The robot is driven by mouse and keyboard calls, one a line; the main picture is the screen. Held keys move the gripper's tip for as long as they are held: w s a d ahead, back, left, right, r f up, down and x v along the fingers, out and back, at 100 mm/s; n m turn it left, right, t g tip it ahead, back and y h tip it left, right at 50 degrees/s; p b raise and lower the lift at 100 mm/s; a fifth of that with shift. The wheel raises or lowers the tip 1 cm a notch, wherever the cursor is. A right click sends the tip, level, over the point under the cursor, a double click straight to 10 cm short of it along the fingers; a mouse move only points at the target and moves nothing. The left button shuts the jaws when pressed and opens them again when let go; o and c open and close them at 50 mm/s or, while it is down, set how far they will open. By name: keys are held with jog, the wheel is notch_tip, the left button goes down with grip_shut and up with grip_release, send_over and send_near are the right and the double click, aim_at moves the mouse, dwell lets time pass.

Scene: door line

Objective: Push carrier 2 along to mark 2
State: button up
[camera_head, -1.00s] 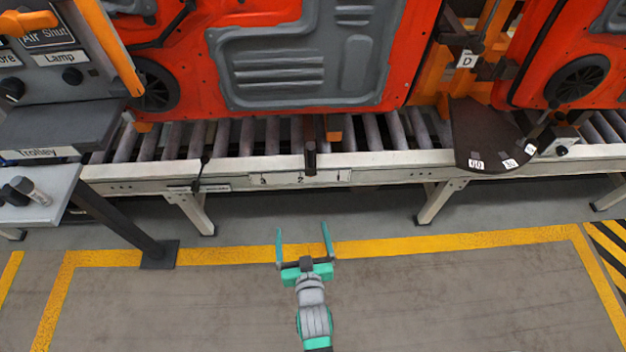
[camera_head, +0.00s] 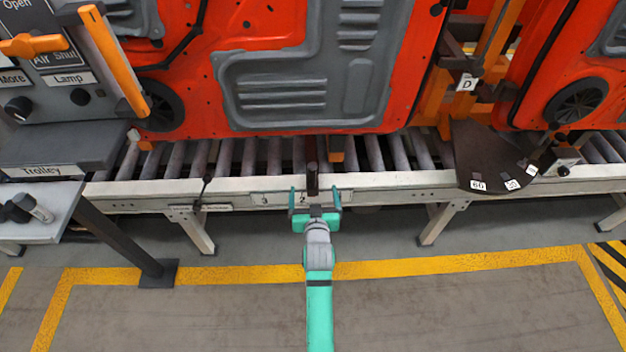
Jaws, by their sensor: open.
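A large red door panel with a grey inner sheet (camera_head: 300,80) stands over the roller conveyor. A dark upright handle (camera_head: 312,178) sticks out below it over the conveyor's front rail. No carrier number is readable, so I cannot tell for sure that this is carrier 2. A pale mark strip (camera_head: 264,199) on the rail shows 3 and part of 2; my gripper hides its right part. The handle is at the right of the 2. My gripper (camera_head: 314,189) is open, with one finger on each side of the handle in this view. I cannot tell whether they touch it.
A control box with an orange lever (camera_head: 35,45) and a grey trolley shelf (camera_head: 45,205) stand at the left. A dark plate with labels (camera_head: 487,160) juts out over the rail at the right. The floor in front is clear.

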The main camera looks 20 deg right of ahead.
aim_at(312, 179)
jog(key=shift+x, duration=4.4)
jog(key=shift+c, duration=0.4)
jog(key=c, duration=2.2)
jog(key=shift+a, duration=0.1)
jog(key=shift+c, duration=0.2)
jog(key=shift+a, duration=0.1)
